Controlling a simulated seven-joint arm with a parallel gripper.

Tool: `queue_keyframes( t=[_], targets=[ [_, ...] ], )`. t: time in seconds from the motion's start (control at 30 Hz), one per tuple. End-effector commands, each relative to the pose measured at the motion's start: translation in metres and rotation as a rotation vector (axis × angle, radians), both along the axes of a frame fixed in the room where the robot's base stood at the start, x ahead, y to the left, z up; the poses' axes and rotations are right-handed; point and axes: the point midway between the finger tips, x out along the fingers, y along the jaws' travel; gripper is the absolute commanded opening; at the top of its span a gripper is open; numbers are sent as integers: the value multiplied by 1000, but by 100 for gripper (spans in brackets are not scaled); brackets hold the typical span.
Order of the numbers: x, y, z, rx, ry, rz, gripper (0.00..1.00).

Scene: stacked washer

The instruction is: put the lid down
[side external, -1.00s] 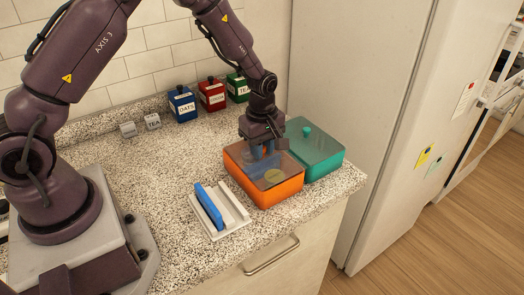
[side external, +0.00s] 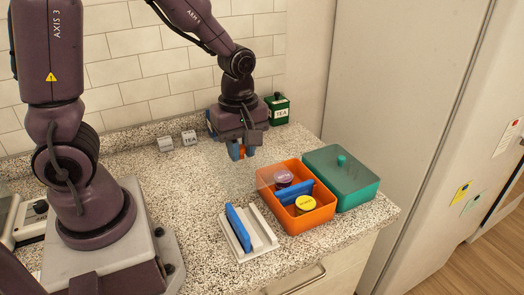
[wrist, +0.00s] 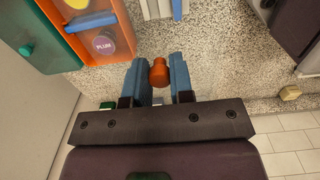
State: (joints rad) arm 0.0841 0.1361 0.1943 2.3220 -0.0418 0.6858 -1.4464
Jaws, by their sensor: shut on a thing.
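My gripper (side external: 242,152) hangs above the counter, left of and behind the orange box (side external: 298,230). Its blue fingers are shut on the orange knob (wrist: 159,72) of the lid. The lid's clear panel is very hard to see against the speckled counter; I cannot tell how high it hangs or whether it touches anything. The orange box stands open, with a purple-topped can (side external: 283,176), a yellow-topped can (side external: 305,203) and a blue bar (side external: 294,191) in it. The orange box also shows in the wrist view (wrist: 90,60).
The teal box (side external: 352,190) with its lid on stands right of the orange box. A white rack (side external: 262,232) holding a blue piece (side external: 239,226) lies in front. A green TEA canister (side external: 278,108) and two grey blocks (side external: 189,138) are at the back. Counter behind the rack looks clear.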

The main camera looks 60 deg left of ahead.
Motion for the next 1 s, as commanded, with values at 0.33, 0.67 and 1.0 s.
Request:
queue_keyframes(
  t=[0.33,0.67,1.0],
  targets=[
    [14,97,-41,0,5,202,0],
    [51,151,-56,0,0,17,0],
    [103,179,-83,-1,1,-18,0]
  ],
)
